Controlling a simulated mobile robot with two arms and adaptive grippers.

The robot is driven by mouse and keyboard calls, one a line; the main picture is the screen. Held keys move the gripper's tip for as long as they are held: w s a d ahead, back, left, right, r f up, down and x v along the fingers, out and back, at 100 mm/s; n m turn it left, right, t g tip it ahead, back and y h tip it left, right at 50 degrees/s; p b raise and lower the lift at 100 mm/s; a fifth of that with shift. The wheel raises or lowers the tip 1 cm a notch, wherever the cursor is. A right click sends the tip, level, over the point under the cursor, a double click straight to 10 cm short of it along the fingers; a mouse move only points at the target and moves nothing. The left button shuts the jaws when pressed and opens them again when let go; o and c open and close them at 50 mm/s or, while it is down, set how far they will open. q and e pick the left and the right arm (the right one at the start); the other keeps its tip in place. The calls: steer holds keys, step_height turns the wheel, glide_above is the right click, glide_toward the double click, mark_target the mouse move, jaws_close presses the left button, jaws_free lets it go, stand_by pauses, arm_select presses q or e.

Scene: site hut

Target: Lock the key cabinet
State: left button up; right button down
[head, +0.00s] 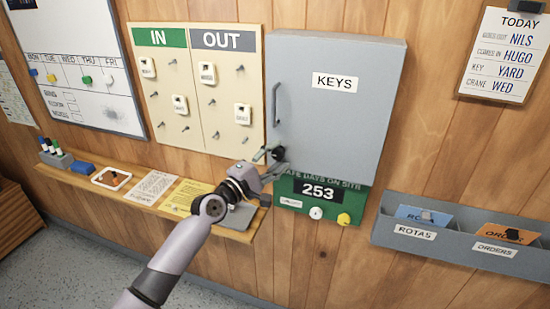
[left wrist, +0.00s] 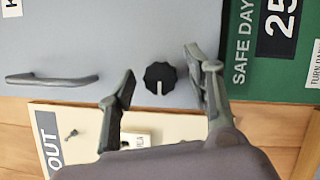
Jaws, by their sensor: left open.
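The grey key cabinet (head: 345,120) hangs on the wall with a "KEYS" label, and its door looks closed. A grey bar handle (head: 276,104) is on the door's left side and also shows in the left wrist view (left wrist: 52,80). A round black knob (head: 278,153) sits at the door's lower left corner. In the left wrist view the knob (left wrist: 160,77) has a white mark pointing down the picture. My left gripper (head: 270,164) is open at the knob, its fingers on either side with gaps visible in the left wrist view (left wrist: 159,63). My right gripper is out of view.
The green safe-days board (head: 328,207) is just below the cabinet. The IN/OUT board (head: 222,125) with hooks and tags is close on the left. A wooden ledge (head: 262,232) runs below that board. A grey rack (head: 455,250) is at lower right.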

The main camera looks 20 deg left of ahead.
arm_select(q)
steer(key=v, duration=1.2)
steer(key=shift+f, duration=0.1)
